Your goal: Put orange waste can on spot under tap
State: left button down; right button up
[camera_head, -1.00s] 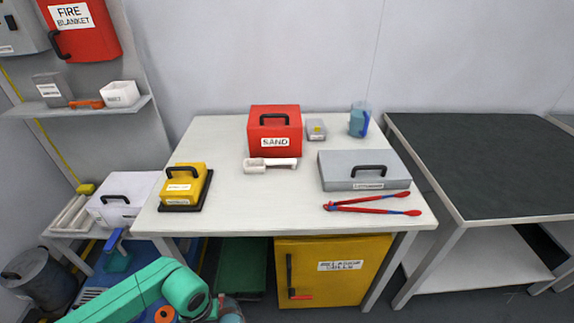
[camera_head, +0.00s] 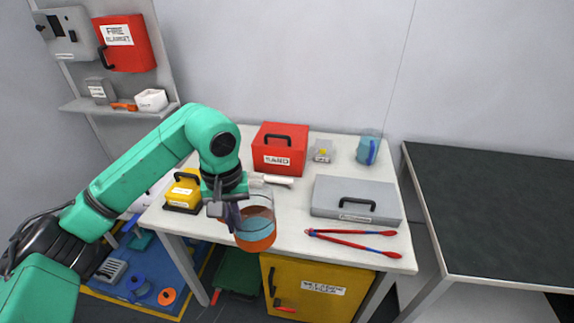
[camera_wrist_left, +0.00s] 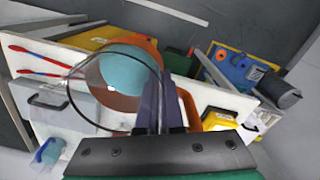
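My left gripper (camera_head: 226,212) is shut on a round see-through can (camera_head: 256,236), with an orange lower part and blue-green contents. It holds the can in the air in front of the table's front edge, roughly upright. In the left wrist view the gripper's two dark fingers (camera_wrist_left: 160,105) are close together beside the can (camera_wrist_left: 128,72), and an orange handle (camera_wrist_left: 190,108) shows just right of them, partly hidden. I cannot make out a tap or a spot under one in these frames. My right gripper is not in view.
The white table (camera_head: 285,205) bears a red sand box (camera_head: 280,158), yellow case (camera_head: 182,195), grey case (camera_head: 330,200), red-blue tongs (camera_head: 350,240) and blue jug (camera_head: 368,150). A yellow cabinet (camera_head: 340,305) stands below. A dark-topped bench (camera_head: 490,215) at right is clear.

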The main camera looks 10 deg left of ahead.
aim_at(161, 271)
jog(key=i, duration=0.85)
